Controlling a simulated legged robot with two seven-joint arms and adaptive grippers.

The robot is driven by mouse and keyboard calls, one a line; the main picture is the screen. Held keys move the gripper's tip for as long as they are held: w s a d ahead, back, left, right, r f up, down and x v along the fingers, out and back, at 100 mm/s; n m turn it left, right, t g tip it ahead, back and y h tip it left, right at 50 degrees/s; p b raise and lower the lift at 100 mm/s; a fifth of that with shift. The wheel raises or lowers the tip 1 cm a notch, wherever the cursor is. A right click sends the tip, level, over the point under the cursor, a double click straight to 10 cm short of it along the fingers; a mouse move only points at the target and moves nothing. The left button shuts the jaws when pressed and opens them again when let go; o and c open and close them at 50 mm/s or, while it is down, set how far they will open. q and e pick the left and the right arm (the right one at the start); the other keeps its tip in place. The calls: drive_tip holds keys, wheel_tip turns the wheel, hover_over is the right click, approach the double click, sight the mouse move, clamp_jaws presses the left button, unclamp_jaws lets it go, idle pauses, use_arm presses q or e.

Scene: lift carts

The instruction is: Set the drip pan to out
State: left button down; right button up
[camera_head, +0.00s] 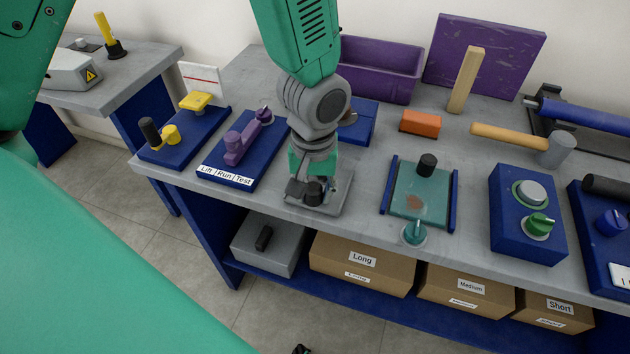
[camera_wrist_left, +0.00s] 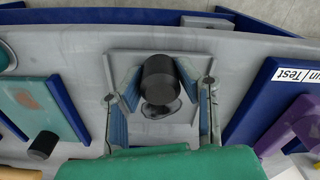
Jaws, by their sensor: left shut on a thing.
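A flat grey square pan (camera_head: 338,199) with a raised rim lies near the front edge of the bench; I take it to be the drip pan. It also shows in the wrist view (camera_wrist_left: 195,58). A black cylindrical knob (camera_wrist_left: 160,78) stands up from it. My left gripper (camera_head: 308,190) comes down from above, with one finger on each side of the knob, shut on it. The gripper hides much of the pan in the head view. My right gripper cannot be made out in either view.
Left of the pan is a blue panel (camera_head: 213,178) marked Lift, Run, Test with a purple lever. Right of it is a glass-topped plate (camera_head: 408,205) with a black knob. A blue box (camera_head: 510,235) stands further right. Labelled cartons (camera_head: 333,275) sit on the shelf below.

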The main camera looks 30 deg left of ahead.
use_arm(q)
drive_tip(key=shift+s+f, duration=0.15)
drive_tip(key=shift+s, duration=0.05)
drive_tip(key=c, duration=1.5)
unclamp_jaws()
drive_tip(key=shift+a, duration=0.1)
drive_tip(key=shift+o, duration=0.2)
use_arm(e)
drive_tip(key=shift+a, duration=0.2)
use_arm(q)
drive_tip(key=shift+d, duration=0.2)
use_arm(e)
drive_tip(key=shift+d, duration=0.1)
use_arm(q)
drive_tip(key=shift+w+r, duration=0.1)
drive_tip(key=shift+r, duration=0.25)
wheel_tip(320, 180, up, 10)
drive_tip(key=shift+a+r, duration=0.15)
drive_tip(key=shift+r, duration=0.5)
use_arm(e)
drive_tip(key=shift+s, duration=0.1)
